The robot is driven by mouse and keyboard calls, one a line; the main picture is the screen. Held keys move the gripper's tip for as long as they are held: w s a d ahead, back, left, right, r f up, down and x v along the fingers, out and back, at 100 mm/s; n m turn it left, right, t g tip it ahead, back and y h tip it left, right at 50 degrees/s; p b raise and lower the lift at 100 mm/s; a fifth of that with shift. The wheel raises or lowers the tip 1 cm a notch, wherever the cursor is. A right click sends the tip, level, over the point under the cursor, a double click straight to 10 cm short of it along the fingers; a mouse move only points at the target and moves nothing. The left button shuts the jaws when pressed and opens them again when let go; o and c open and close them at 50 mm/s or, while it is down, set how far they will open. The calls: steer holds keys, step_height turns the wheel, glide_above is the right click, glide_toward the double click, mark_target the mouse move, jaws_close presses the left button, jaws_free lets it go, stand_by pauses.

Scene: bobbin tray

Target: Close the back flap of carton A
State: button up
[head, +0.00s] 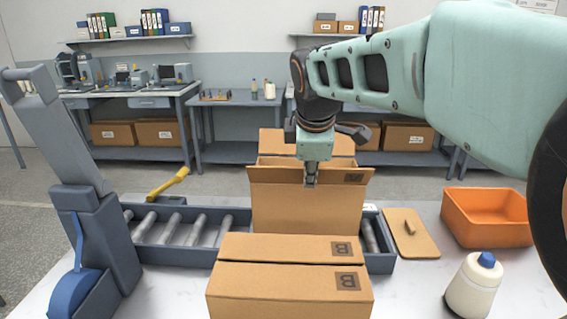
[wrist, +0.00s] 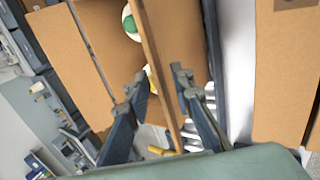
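Carton A, taken to be the tan box (head: 290,210) on the roller conveyor, stands with its top open in the head view. Its back flap (head: 300,142) stands up behind the opening. The front flap (head: 275,175) tilts up at the near edge, with a dark mark at its right. My gripper (head: 311,183) points down at this near edge. In the wrist view my gripper (wrist: 160,88) has its fingers apart, one on each side of a thin cardboard edge (wrist: 158,75). I cannot tell whether they touch it.
A carton marked B (head: 290,292) stands in front of the conveyor (head: 172,262). A grey post with a blue lever (head: 95,225) is at left.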

steer(key=shift+c, duration=0.2)
jaws_close()
steer(key=shift+w+r+p, duration=0.1)
steer(key=shift+p, duration=0.3)
